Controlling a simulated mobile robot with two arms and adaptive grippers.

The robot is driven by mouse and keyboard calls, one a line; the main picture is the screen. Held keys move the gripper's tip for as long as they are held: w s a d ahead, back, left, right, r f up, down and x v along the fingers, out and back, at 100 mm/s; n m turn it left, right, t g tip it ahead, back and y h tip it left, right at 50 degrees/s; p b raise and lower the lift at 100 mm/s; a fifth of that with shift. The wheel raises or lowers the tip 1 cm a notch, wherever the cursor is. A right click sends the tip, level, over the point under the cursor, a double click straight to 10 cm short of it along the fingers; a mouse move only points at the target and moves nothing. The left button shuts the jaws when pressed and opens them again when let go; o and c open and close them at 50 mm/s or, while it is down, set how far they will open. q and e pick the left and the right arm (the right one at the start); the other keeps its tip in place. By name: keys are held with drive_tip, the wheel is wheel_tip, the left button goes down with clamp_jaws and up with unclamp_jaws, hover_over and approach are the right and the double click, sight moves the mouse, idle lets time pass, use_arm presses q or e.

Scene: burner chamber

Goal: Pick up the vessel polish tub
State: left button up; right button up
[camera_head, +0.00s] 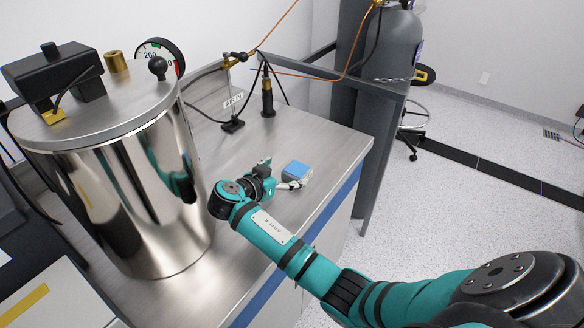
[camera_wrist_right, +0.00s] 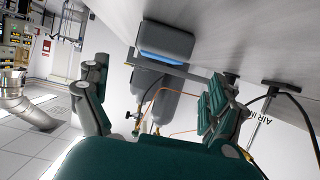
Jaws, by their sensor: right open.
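The vessel polish tub appears to be the small block-like tub with a blue top (camera_head: 297,169) on the steel bench, right of the big vessel; I cannot read a label. In the right wrist view it shows as a grey body with a blue face (camera_wrist_right: 165,42), ahead of and between the open fingers. My right gripper (camera_head: 280,175) is low over the bench, just left of the tub, its fingers apart with nothing between them. Both fingers also show in the wrist view (camera_wrist_right: 155,95). Whether a fingertip touches the tub is unclear. My left gripper is not in view.
A large shiny steel vessel (camera_head: 130,190) with a gauge (camera_head: 160,55) stands close left of my right gripper. A black stand with an AIR IN sign (camera_head: 233,105) and a dark nozzle (camera_head: 267,95) stand behind. Gas cylinders (camera_head: 385,60) stand beyond the bench.

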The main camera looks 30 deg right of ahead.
sight(296, 169)
drive_tip(key=p+x, duration=0.1)
drive_tip(key=x, duration=0.2)
drive_tip(key=shift+s+d+r, duration=0.15)
drive_tip(key=shift+w+d+f+p, duration=0.55)
drive_tip(key=shift+d+f, duration=0.2)
drive_tip(key=shift+d, duration=0.1)
drive_tip(key=shift+w+d+f, duration=0.1)
drive_tip(key=shift+d+f, duration=0.1)
drive_tip(key=shift+d, duration=0.1)
drive_tip(key=shift+c, duration=1.4)
drive_tip(key=c, duration=0.9)
drive_tip(key=shift+r, duration=0.1)
drive_tip(key=c, duration=0.3)
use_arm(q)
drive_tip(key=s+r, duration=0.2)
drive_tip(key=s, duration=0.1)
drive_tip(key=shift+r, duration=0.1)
